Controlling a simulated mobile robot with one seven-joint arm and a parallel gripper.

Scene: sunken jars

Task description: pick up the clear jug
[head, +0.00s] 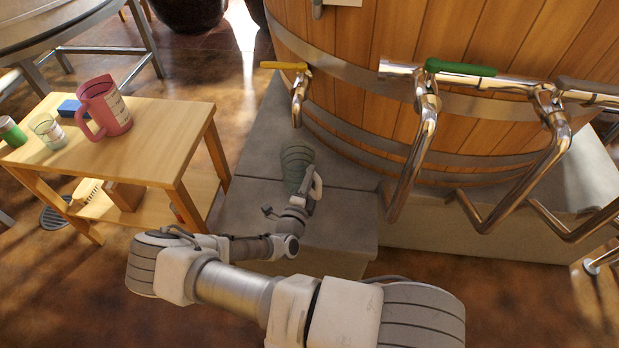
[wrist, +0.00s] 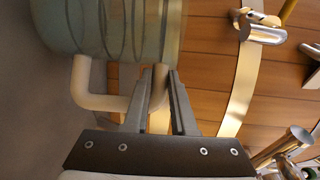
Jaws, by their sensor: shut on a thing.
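The clear jug (head: 296,163) is a see-through, greenish vessel with dark bands, by the grey stone plinth beside the big wooden barrel. It also fills the upper left of the wrist view (wrist: 110,28), where its pale handle (wrist: 92,100) loops down towards me. My gripper (wrist: 165,85) is shut on that handle, with a finger on either side of its right part. In the head view my gripper (head: 313,186) is at the jug's near right side and partly covers it. I cannot tell whether the jug's base touches the plinth.
The plinth (head: 330,215) carries the barrel (head: 450,30). Metal taps and bent pipes (head: 415,150) stick out to the right of my gripper; a yellow-handled tap (head: 298,95) hangs behind the jug. On the left, a wooden table (head: 150,140) holds a pink jug (head: 103,103) and small containers.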

